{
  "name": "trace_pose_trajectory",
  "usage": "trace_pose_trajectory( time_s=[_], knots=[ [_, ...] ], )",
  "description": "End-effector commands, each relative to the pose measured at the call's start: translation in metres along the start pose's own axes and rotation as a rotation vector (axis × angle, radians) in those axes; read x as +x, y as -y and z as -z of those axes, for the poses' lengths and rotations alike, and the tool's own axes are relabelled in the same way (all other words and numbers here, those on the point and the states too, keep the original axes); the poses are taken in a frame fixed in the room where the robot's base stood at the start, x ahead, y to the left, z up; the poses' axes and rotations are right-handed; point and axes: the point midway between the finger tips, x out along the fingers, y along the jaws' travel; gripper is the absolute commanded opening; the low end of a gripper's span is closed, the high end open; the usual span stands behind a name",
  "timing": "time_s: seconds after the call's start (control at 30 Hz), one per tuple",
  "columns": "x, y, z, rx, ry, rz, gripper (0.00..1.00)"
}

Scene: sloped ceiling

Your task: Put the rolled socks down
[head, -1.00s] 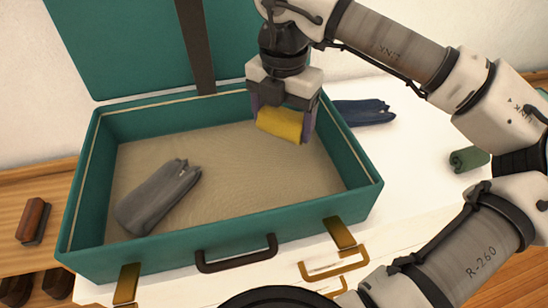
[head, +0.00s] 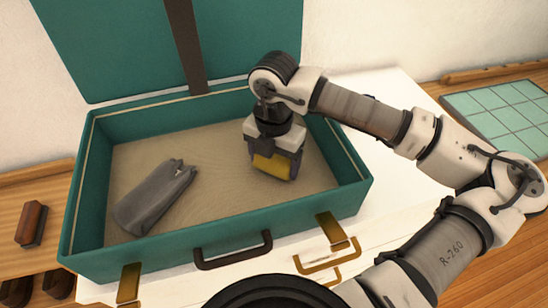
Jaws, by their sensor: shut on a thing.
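My gripper (head: 272,163) is inside the open green suitcase (head: 220,225), over the right part of its tan floor. It is shut on a yellow roll, the rolled socks (head: 272,166). The roll is low in the case, near the floor; I cannot tell whether it touches. The gripper body hides its upper part. A grey folded garment (head: 155,197) lies on the floor of the case at the left, apart from the roll.
The suitcase lid (head: 110,50) stands open at the back. The case rests on a white surface (head: 385,92). A brown brush (head: 31,223) lies on wood at the left. The middle of the case floor is clear. A green tiled mat (head: 495,118) is at the right.

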Motion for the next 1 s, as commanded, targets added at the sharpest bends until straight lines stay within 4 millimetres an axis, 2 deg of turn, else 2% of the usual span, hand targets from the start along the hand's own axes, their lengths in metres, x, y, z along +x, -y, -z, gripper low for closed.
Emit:
trace_pose_trajectory(
  time_s=[0.23,0.27,0.4,0.67,0.87,1.0],
  knots=[
    [0.005,0.0,0.0,0.0,0.001,0.0,0.55],
    [0.004,0.0,0.0,0.0,0.001,0.0,0.79],
    [0.003,0.0,0.0,0.0,0.0,0.0,0.98],
    [0.003,0.0,0.0,0.0,0.0,0.0,0.98],
    [-0.006,0.0,-0.001,0.001,0.002,0.0,0.98],
    [-0.033,-0.001,-0.001,0.0,0.006,-0.001,0.98]
  ],
)
